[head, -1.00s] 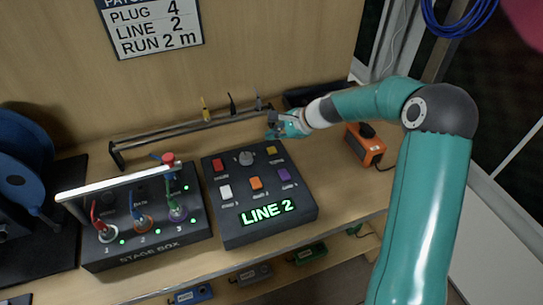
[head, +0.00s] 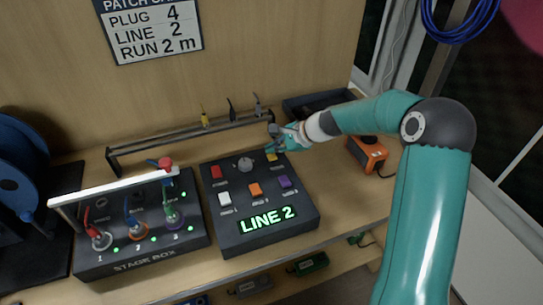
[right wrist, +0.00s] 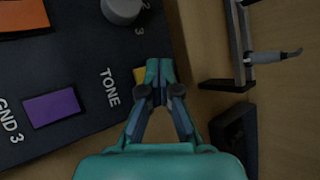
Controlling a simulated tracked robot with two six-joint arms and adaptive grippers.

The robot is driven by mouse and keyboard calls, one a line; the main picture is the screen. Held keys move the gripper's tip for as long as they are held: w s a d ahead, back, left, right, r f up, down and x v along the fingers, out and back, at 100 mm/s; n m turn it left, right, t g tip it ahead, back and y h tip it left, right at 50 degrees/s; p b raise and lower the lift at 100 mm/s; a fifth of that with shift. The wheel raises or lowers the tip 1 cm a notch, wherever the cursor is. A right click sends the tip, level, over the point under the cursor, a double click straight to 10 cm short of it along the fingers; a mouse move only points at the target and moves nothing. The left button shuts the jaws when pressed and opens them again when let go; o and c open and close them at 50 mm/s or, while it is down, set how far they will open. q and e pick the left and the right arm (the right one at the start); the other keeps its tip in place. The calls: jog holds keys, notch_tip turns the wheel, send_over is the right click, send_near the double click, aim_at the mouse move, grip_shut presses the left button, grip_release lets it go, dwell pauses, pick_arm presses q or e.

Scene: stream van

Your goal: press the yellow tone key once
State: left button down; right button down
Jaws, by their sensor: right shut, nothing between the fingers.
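The yellow tone key (head: 271,157) is at the upper right of the dark key box (head: 262,243). In the right wrist view only a corner of the yellow key (right wrist: 139,75) shows beside the TONE label, with the fingers covering the rest. My right gripper (head: 276,140) is shut and empty, with its fingertips over or just beside the yellow key. It also shows in the right wrist view (right wrist: 160,85). I cannot tell whether the tips touch the key. My left gripper is not in view.
The box also has red (head: 216,172), white (head: 225,199), orange (head: 255,190) and purple (head: 285,182) keys, a grey knob (head: 245,164) and a lit LINE 2 display (head: 268,219). The stage box (head: 145,262) stands left. A rail (head: 180,131) runs behind. An orange device (head: 367,155) sits right.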

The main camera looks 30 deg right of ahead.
aim_at(273, 157)
jog(key=shift+f, duration=0.1)
dwell(0.7)
jog(key=shift+f+b, duration=0.3)
jog(key=shift+b, duration=0.1)
jog(key=shift+f+b, duration=0.4)
jog(key=shift+b, duration=0.05)
dwell(0.5)
jog(key=shift+r, duration=0.15)
dwell(0.3)
jog(key=shift+r+p, duration=0.7)
jog(key=shift+p, duration=0.1)
notch_tip(273, 157, up, 5)
jog(key=p, duration=0.4)
dwell(0.7)
